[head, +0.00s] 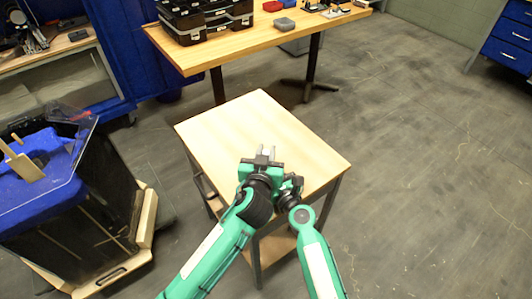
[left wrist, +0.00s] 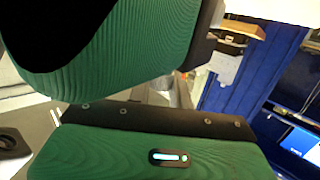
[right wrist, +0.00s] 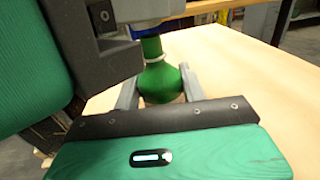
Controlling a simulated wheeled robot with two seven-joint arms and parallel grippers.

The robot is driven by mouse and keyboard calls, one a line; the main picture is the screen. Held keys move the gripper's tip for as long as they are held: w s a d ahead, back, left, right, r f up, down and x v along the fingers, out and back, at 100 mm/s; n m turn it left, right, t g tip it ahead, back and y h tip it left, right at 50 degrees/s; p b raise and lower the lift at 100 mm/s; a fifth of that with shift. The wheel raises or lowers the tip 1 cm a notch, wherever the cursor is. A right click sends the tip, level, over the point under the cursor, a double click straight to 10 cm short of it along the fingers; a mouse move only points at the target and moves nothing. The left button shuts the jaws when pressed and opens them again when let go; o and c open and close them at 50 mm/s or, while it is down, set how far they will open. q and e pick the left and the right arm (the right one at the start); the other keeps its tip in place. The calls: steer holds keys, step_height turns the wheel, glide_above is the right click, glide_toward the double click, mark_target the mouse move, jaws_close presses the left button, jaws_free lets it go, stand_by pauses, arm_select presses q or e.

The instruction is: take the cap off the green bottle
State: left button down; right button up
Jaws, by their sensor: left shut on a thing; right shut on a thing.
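The green bottle (right wrist: 162,80) shows upright in the right wrist view, between the fingers of my right gripper (right wrist: 160,92), which is shut on its body. A sliver of the blue cap (right wrist: 137,33) shows at the top of the bottle's neck. The grey fingers of my left gripper (right wrist: 150,10) close on the cap and hide most of it. In the head view my left gripper (head: 266,154) is over the small table, with my right gripper just to its right, mostly hidden. The bottle is hidden there behind my grippers.
The small wooden table (head: 225,125) is otherwise bare. Behind it a long workbench (head: 260,42) holds black toolboxes (head: 205,18) and small items. A tank with a blue rim (head: 45,205) stands at the left. The floor to the right is clear.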

mark_target(266, 152)
arm_select(q)
steer(key=shift+r, duration=2)
arm_select(e)
steer(key=o, duration=1.5)
steer(key=shift+c, duration=0.2)
arm_select(q)
steer(key=shift+f+b, duration=0.3)
arm_select(e)
steer(key=v, duration=1)
steer(key=shift+s+d+f, duration=0.1)
steer(key=shift+s+d, duration=0.1)
steer(key=shift+s, duration=0.15)
steer(key=shift+s+d, duration=0.3)
steer(key=shift+s, duration=0.25)
